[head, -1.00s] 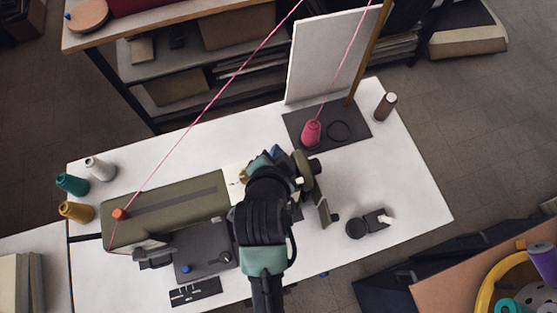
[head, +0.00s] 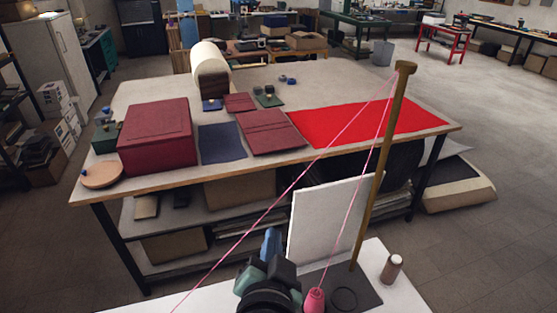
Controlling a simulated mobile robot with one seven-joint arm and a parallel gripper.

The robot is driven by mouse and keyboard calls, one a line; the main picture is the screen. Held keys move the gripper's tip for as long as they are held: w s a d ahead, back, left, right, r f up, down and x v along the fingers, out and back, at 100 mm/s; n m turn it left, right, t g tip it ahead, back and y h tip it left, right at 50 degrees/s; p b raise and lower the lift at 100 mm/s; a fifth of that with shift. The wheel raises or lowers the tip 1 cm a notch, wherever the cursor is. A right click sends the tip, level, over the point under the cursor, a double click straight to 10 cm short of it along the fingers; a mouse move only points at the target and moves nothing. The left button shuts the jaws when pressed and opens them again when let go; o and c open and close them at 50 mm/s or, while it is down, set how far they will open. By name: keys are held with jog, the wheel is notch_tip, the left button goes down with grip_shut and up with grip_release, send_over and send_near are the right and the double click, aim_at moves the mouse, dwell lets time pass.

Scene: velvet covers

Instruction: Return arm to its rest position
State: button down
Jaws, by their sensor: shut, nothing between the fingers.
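Only part of my arm (head: 268,292) shows, at the bottom middle in the head view, with dark, teal and blue links over the white table. My gripper's fingers are not visible; the frame's lower edge and my own links cut off that area. A pink thread cone (head: 314,301) stands just right of my arm on a dark base plate (head: 360,290). Its pink thread runs up to the top of a wooden post (head: 380,160), then down to the left, past my arm.
A white upright panel (head: 330,218) stands behind the cone. A brown spool (head: 391,269) is on the white table's right. Beyond is a large worktable (head: 330,80) with a dark red box (head: 157,137), red cloth (head: 370,120) and folded covers. Floor at the right is open.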

notch_tip(320, 180, up, 20)
jog(key=n+t+b, duration=0.4)
jog(key=t, duration=0.3)
jog(key=s+d+r+n+t+b, duration=0.1)
jog(key=s+r+n+t+b, duration=0.1)
jog(key=s+r+t, duration=0.3)
jog(key=s+r+n, duration=0.1)
jog(key=s+r, duration=0.3)
jog(key=r, duration=0.5)
jog(key=shift+s+r+t+y, duration=0.25)
jog(key=shift+s+t+y, duration=0.05)
jog(key=shift+t, duration=0.1)
jog(key=shift+a, duration=0.1)
